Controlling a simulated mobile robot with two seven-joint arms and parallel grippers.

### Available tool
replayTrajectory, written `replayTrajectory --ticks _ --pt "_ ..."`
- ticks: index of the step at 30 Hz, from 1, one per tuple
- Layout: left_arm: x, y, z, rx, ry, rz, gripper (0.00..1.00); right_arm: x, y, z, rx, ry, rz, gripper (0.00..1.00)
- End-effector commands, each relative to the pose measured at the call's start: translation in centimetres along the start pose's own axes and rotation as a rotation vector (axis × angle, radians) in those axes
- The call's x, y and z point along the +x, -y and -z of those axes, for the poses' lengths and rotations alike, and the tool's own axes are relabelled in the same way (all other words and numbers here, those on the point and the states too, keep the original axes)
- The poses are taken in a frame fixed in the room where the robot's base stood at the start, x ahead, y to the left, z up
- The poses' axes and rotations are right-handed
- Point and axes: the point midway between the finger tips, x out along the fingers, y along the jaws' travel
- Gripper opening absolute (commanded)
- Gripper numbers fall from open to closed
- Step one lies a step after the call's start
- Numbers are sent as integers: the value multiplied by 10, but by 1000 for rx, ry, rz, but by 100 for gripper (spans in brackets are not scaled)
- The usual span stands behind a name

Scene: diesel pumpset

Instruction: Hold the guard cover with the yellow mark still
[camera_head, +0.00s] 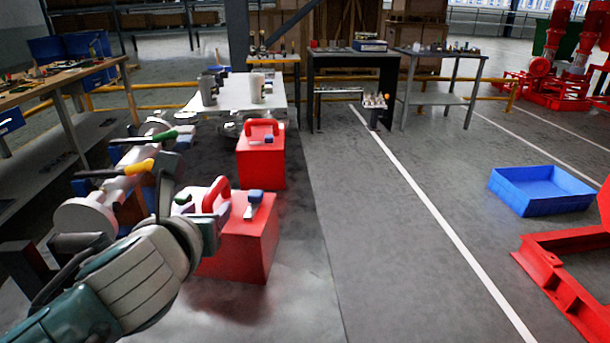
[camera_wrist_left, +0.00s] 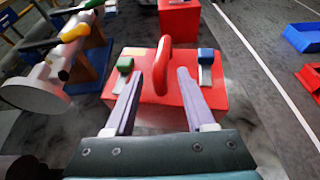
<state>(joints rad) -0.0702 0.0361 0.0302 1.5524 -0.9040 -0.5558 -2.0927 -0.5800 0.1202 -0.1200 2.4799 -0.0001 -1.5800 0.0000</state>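The near red guard cover (camera_head: 245,245) is a box with an arched red handle (camera_head: 215,194). In the left wrist view this cover (camera_wrist_left: 225,95) has a small orange-yellow patch (camera_wrist_left: 134,51) left of its handle (camera_wrist_left: 161,66). A green-topped latch (camera_wrist_left: 125,66) and a blue-topped latch (camera_wrist_left: 206,58) flank the handle. My left gripper (camera_head: 205,212) is open over this cover. Its two pale purple fingers (camera_wrist_left: 157,75) lie on either side of the handle in the wrist picture, with visible gaps. A second red cover (camera_head: 262,165) stands behind. My right gripper is not in view.
A pipe with a yellow lever (camera_head: 138,167) and a green lever (camera_head: 150,137) runs left of the covers. A white-topped table (camera_head: 230,92) stands behind. A blue bin (camera_head: 540,190) and red frame (camera_head: 560,285) are at the right. The middle floor is clear.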

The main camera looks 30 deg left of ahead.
Motion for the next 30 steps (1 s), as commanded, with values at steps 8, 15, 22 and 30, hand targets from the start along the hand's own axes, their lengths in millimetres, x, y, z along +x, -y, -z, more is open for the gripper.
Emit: replayTrajectory --ticks 8,15,22,30 --pt "0 0 0 0 0 0 22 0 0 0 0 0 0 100" --pt "0 0 0 0 0 0 0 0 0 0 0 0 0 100" --pt "0 0 0 0 0 0 0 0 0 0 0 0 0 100" --pt "0 0 0 -1 0 0 0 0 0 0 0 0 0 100"
